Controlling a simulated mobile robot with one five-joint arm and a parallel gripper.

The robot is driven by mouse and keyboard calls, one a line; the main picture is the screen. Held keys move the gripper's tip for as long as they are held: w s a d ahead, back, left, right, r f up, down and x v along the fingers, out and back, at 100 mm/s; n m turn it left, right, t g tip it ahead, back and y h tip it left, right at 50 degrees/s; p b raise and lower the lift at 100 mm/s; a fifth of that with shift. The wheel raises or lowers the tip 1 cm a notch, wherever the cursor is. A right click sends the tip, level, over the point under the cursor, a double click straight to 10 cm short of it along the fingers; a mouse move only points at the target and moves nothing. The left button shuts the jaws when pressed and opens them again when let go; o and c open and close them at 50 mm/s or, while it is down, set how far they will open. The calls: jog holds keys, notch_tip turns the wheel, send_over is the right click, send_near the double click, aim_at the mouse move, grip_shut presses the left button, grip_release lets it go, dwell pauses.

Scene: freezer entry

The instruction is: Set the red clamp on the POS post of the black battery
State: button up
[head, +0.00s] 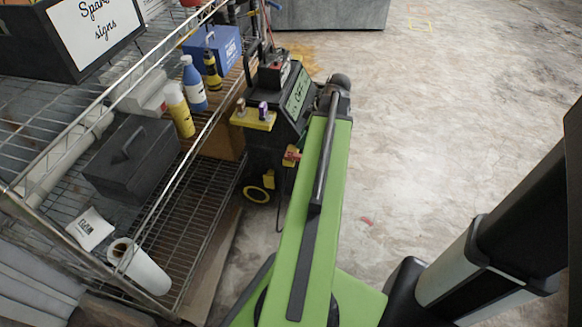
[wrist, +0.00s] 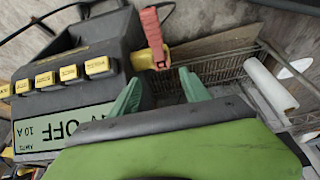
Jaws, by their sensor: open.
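The red clamp (wrist: 152,35) sits on a yellow holder (wrist: 150,60) at the side of the dark charger (wrist: 70,60), which has a display reading OFF. In the head view the clamp (head: 291,155) hangs low on the charger's (head: 270,135) right side. My gripper (wrist: 160,90) is open and empty. Its two green fingers stand apart, with the clamp and holder just beyond the gap between them; I cannot tell whether they touch. In the head view my arm hides the fingers.
A wire shelf rack (head: 185,165) stands at left, close beside the charger. It carries a dark toolbox (head: 130,158), a blue box (head: 212,50), several bottles and a paper roll (head: 140,268). The concrete floor (head: 460,120) at right is open.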

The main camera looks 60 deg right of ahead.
jog(key=b, duration=0.3)
send_over(294, 154)
jog(key=s, duration=0.2)
jog(key=f, duration=0.4)
jog(key=shift+d+f, duration=0.25)
jog(key=shift+d, duration=0.15)
jog(key=shift+w+f, duration=0.15)
jog(key=shift+f, duration=0.05)
jog(key=shift+r, duration=0.15)
jog(key=b+x, duration=0.5)
jog(key=shift+s+a+f, duration=0.15)
jog(key=shift+s+f, duration=0.1)
jog(key=shift+r, duration=0.15)
grip_shut()
